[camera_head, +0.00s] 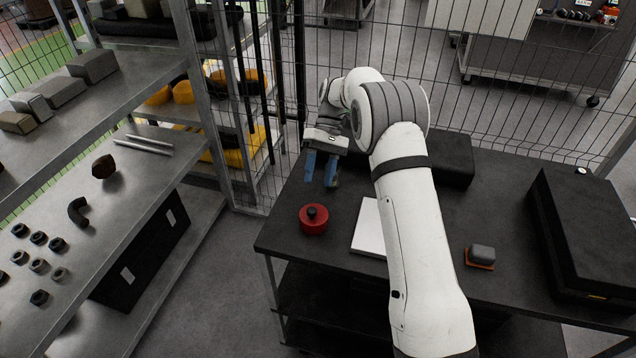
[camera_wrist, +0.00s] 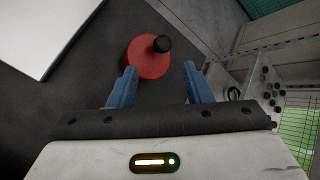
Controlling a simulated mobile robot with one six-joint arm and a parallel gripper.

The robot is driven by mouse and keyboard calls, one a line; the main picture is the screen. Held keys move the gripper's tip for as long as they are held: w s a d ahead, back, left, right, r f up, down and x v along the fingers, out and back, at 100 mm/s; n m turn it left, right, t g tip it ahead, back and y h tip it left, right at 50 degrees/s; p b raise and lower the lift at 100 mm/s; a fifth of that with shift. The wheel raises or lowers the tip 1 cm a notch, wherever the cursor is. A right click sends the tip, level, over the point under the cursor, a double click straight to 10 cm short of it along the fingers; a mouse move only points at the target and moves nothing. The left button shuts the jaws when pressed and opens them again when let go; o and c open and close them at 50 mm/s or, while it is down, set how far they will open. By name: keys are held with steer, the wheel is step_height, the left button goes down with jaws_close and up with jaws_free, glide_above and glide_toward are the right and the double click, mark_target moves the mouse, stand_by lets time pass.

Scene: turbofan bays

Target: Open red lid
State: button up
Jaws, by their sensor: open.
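A round red lid (camera_head: 308,226) with a black knob on top sits near the left edge of the dark table. A red side shows below its top, but I cannot tell lid from container. In the wrist view the red lid (camera_wrist: 146,62) and its knob lie ahead of the fingers. My gripper (camera_head: 321,184) has blue fingers pointing down, above and behind the lid and apart from it. In the wrist view my gripper (camera_wrist: 159,77) is open, with nothing between the fingers.
A white flat panel (camera_head: 370,228) lies right of the lid. A grey block on an orange base (camera_head: 481,256) and a large black case (camera_head: 590,230) stand further right. Metal shelves (camera_head: 140,180) with small parts stand left, across a floor gap. A wire fence runs behind the table.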

steer(key=v, duration=0.5)
steer(key=shift+w+r+b, duration=0.1)
steer(key=shift+b, duration=0.25)
steer(key=shift+r, duration=0.1)
